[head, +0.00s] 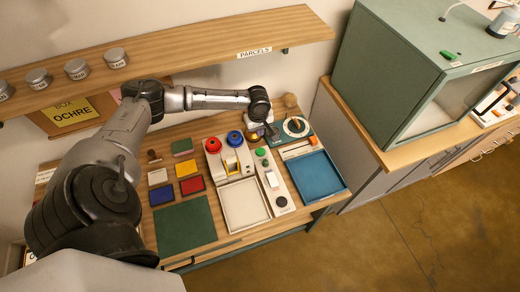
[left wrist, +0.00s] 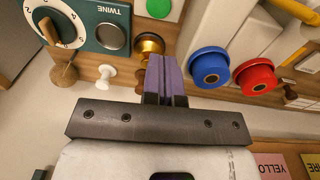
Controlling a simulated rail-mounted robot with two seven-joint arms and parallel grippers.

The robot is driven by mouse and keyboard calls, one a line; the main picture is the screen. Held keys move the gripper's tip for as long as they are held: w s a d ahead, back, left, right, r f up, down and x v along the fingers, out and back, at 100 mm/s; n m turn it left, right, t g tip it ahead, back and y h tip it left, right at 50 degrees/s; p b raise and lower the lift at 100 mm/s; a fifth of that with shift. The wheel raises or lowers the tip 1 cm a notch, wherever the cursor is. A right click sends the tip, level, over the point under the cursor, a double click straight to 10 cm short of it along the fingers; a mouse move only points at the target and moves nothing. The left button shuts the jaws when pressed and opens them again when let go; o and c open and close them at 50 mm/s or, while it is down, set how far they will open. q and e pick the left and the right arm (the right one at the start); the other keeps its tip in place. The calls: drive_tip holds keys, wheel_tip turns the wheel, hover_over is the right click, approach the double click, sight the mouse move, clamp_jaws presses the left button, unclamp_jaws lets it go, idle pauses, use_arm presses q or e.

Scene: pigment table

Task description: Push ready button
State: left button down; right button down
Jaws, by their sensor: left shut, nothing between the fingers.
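A round green button (head: 260,152) sits at the far end of a long white panel (head: 284,195) on the wooden table. It is partly seen as a green disc at the top edge of the left wrist view (left wrist: 145,8). I cannot read a label that names it ready. My left gripper (head: 271,134) hangs just beyond the button, near the wall side of the table. In the left wrist view its purple fingers (left wrist: 165,78) are shut with nothing between them, beside a brass knob-like object (left wrist: 150,44). The gap to the button is hard to judge. My right gripper is not in view.
A teal twine box with a dial (head: 295,127) stands right of the left gripper. Red (head: 213,144) and blue (head: 234,138) rolls stand left of it. A white tray (head: 224,222) and blue tray (head: 342,180) lie nearer. The parcels shelf (head: 200,41) runs above.

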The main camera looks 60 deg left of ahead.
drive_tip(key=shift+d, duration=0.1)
use_arm(q)
drive_tip(key=b, duration=0.2)
approach(260, 152)
wheel_tip(260, 152, down, 8)
drive_tip(key=shift+w+a+r, duration=0.1)
drive_tip(key=shift+w+r, duration=0.05)
drive_tip(key=shift+r, duration=0.05)
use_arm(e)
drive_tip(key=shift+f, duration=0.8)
